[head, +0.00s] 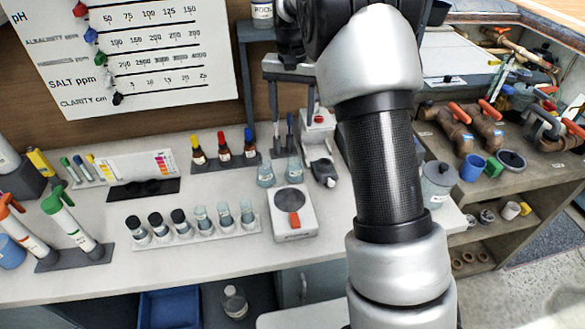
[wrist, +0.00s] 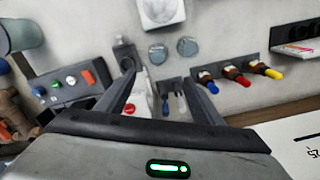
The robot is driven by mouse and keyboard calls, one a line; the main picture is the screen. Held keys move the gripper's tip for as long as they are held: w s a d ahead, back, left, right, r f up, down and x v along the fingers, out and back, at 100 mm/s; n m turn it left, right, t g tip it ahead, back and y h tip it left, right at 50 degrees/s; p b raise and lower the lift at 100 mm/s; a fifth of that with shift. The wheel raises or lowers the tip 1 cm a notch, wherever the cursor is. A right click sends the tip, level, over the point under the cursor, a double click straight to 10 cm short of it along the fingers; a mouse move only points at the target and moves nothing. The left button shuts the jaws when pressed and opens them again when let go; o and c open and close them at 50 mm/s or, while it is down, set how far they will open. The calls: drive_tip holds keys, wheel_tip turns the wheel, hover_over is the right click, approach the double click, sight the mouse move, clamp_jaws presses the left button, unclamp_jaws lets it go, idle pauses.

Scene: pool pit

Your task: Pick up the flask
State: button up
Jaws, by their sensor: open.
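Two small clear bluish glass vessels that look like flasks stand side by side on the white counter, a left one (head: 266,175) and a right one (head: 294,170). In the wrist view they show from above as two round grey-blue shapes, one (wrist: 158,54) and the other (wrist: 187,47). I cannot tell which one the task means. My gripper (head: 288,115) is open and empty, fingers pointing down, above the back of the counter near them. In the wrist view its fingers (wrist: 160,78) are spread apart, with the vessels beyond the tips. Neither finger appears to touch glass.
A white device with a red-orange handle (head: 290,212) stands in front of the vessels. Dropper bottles (head: 223,146) stand to their left, and a white rack of vials (head: 190,230) is nearer. A clear labelled bottle (head: 235,302) sits below the counter.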

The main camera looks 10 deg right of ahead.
hover_over(294, 162)
drive_tip(key=s, duration=0.2)
wheel_tip(294, 162, down, 12)
drive_tip(key=shift+a+f+p, duration=0.15)
drive_tip(key=shift+f+p, duration=0.4)
drive_tip(key=shift+f, duration=1.95)
drive_tip(key=shift+c, duration=0.2)
drive_tip(key=c, duration=1.1)
